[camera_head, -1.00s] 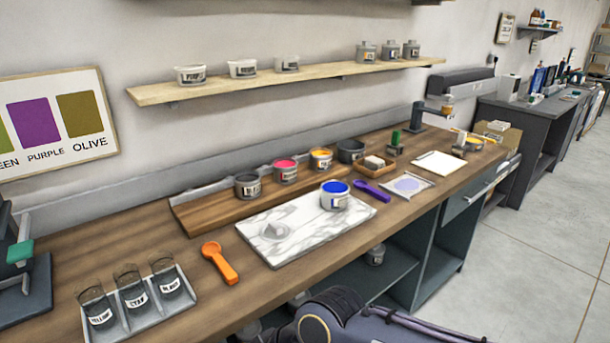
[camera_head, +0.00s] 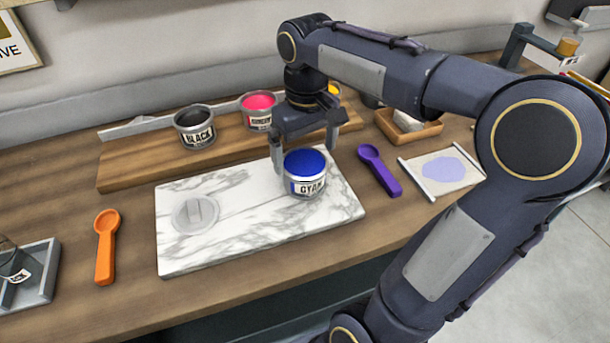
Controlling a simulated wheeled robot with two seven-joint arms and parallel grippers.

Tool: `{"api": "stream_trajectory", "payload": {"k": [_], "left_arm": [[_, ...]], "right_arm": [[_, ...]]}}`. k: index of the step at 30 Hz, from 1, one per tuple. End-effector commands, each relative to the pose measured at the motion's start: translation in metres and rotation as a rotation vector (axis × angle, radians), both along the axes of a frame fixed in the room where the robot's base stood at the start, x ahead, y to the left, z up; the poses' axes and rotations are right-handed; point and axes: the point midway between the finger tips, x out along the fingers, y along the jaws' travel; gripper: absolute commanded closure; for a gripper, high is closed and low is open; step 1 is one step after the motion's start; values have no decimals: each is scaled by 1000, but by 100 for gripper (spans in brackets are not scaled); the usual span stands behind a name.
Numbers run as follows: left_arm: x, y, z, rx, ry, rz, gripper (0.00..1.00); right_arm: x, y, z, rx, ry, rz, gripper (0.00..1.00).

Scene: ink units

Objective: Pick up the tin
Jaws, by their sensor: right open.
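The open tin of blue ink (camera_head: 305,185), labelled CYAN, stands upright on the right part of the white marble slab (camera_head: 250,245). My right gripper (camera_head: 304,155) points down just over the tin, its fingers apart. One finger is beside the tin's left side and the other is above and behind its right side; I cannot tell whether either touches. A grey lid (camera_head: 195,213) lies flat on the slab's left part. My left gripper is not in view.
The black tin (camera_head: 194,128) and the magenta tin (camera_head: 258,108) stand on the wooden riser (camera_head: 150,163) behind. A purple scoop (camera_head: 380,170) lies right of the slab, an orange scoop (camera_head: 105,245) left. A wooden tray (camera_head: 425,134) stands at the back right.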

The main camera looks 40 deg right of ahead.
Motion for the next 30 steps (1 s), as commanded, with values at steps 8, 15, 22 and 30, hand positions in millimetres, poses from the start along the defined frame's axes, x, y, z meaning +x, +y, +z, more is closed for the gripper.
{"api": "stream_trajectory", "payload": {"k": [8, 15, 22, 30], "left_arm": [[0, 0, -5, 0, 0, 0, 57], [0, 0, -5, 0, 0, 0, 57], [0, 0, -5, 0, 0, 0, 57], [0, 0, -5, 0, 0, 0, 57]], "right_arm": [[2, 0, -41, 0, 2, -1, 0], [3, 1, -54, 1, -2, 0, 0], [3, 1, -54, 1, -2, 0, 12], [3, 1, -54, 1, -2, 0, 47]]}}
